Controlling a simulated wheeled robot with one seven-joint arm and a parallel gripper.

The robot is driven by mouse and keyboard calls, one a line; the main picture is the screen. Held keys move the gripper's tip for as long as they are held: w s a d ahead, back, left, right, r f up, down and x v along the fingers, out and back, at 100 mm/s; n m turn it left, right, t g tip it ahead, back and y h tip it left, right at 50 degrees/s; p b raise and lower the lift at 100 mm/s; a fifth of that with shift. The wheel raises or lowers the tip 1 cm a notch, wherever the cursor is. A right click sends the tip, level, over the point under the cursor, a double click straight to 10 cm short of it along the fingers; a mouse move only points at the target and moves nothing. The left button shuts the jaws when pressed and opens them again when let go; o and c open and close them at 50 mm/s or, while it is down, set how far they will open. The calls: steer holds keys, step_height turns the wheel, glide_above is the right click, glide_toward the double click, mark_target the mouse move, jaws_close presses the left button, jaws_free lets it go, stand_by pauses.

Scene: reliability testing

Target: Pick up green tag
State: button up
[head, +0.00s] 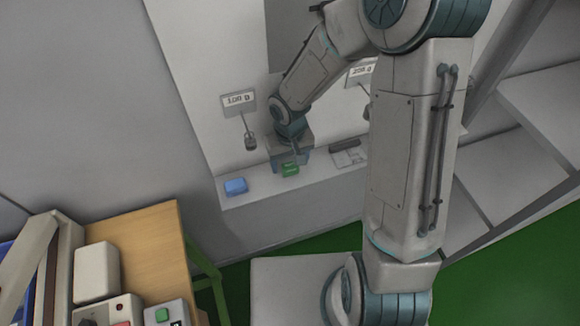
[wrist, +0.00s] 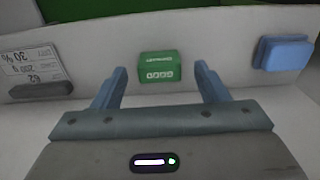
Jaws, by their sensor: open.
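The green tag (head: 290,169) is a small green block with white lettering, lying on a light grey ledge (head: 240,199) against the wall. In the wrist view the green tag (wrist: 160,67) sits just beyond and between the two blue fingers of my gripper (wrist: 162,80). My gripper also shows in the head view (head: 290,160), right at the tag. The fingers are open with a gap on each side of the tag. In the wrist view nothing is between the pads, and I cannot tell the exact height over the ledge.
A blue block (head: 236,186) lies on the ledge to the left of the tag. A dark bar (head: 345,146) and a printed label (head: 350,157) lie to its right. Display signs (head: 239,101) stand on the wall above. A wooden-topped table (head: 150,240) is at the lower left.

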step_height(320, 180, down, 2)
steer(key=shift+f, duration=0.1)
steer(key=c, duration=1.1)
steer(key=shift+o, duration=0.2)
steer(key=shift+r, duration=0.2)
